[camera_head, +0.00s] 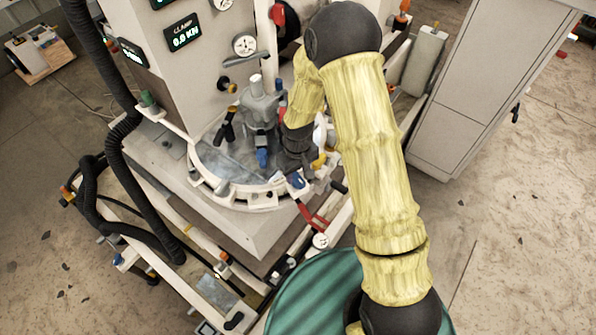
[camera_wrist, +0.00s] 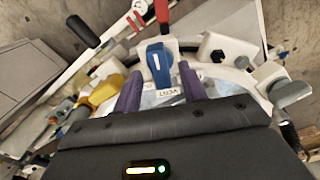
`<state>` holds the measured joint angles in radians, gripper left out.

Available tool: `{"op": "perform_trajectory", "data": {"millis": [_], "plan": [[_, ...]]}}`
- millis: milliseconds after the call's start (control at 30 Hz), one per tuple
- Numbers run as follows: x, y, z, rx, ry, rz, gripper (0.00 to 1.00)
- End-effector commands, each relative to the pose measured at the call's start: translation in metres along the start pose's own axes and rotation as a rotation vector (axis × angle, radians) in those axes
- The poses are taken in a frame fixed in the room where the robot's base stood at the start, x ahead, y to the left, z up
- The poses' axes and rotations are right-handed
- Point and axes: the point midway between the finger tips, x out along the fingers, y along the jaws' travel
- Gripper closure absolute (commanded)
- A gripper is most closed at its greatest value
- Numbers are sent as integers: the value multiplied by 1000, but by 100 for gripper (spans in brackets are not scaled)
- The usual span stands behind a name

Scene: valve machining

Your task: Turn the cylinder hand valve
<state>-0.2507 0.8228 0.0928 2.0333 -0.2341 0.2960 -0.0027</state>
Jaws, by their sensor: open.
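A blue valve handle (camera_wrist: 155,62) on a white mount shows in the wrist view, just beyond the gap between my fingertips. It also shows in the head view (camera_head: 297,180), at the right front of the round white rim. A small label (camera_wrist: 165,91) is close to it, upside down and hard to read. I cannot tell whether this is the cylinder hand valve. In the head view my arm reaches over the rim, and the fingertips are hidden.
A yellow handle (camera_wrist: 103,90) is close to my left finger. A red lever (camera_head: 312,218) stands out at the front. A second blue handle (camera_head: 262,158) and a grey valve body (camera_head: 258,105) stand inside the rim. Black hoses (camera_head: 125,150) hang at the left.

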Motion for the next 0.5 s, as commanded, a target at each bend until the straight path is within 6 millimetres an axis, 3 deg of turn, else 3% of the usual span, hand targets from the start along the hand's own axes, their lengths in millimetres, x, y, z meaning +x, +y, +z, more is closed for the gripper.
{"op": "perform_trajectory", "data": {"millis": [400, 433, 500], "plan": [[10, 0, 0, -1, 1, 1, 58], [10, 0, 0, -1, 1, 1, 60], [10, 0, 0, -1, 1, 1, 74]]}}
